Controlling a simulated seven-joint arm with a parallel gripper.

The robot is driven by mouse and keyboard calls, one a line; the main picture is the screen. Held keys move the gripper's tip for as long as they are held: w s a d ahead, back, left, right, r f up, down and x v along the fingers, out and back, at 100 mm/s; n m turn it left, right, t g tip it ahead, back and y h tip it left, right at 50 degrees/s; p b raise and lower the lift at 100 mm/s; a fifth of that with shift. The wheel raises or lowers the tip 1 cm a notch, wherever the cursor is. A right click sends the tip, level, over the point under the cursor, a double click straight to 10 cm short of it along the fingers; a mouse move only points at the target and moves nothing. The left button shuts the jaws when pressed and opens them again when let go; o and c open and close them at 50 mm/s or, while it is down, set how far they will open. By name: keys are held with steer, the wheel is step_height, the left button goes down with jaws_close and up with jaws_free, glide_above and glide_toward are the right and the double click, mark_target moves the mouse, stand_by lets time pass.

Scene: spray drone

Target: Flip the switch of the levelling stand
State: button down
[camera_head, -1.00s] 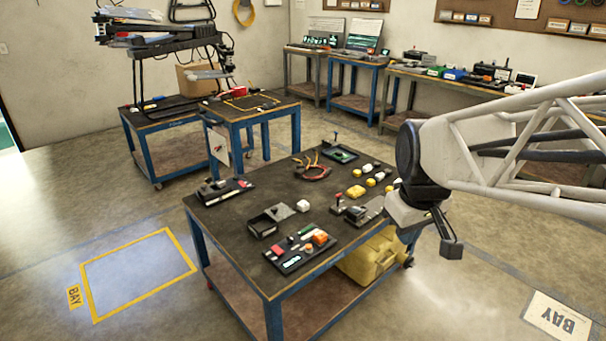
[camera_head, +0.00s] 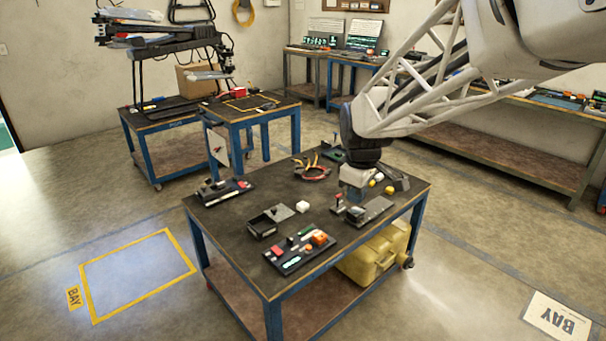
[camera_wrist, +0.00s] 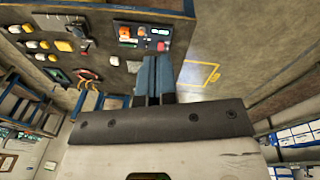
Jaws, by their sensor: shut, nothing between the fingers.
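No label shows which item is the levelling stand. A grey unit with a red-topped lever (camera_head: 371,210) stands near the table's right front edge and may be it; I cannot tell which way its lever is set. A black panel with orange and red parts (camera_head: 300,250) lies at the front corner and shows in the wrist view (camera_wrist: 143,36). My gripper (camera_head: 354,195) points down over the right part of the table, just behind the lever unit, its tips hard to see. In the wrist view its blue-grey fingers (camera_wrist: 153,78) are together and empty.
A yellow case (camera_head: 372,257) sits underneath. Floor is clear at the left.

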steer(key=w+a+f+n, duration=0.4)
steer(key=w+a+f, duration=0.15)
steer(key=w, duration=0.35)
steer(key=n+g, duration=0.1)
steer(key=n, duration=1)
glide_above(275, 249)
step_height(275, 249, down, 22)
steer(key=shift+w+a+f, duration=0.2)
steer(key=shift+f, duration=0.2)
steer(key=shift+f, duration=7)
steer(key=shift+f+g, duration=0.15)
steer(key=shift+g, duration=0.25)
steer(key=shift+s+d, duration=0.15)
steer(key=shift+s, duration=0.05)
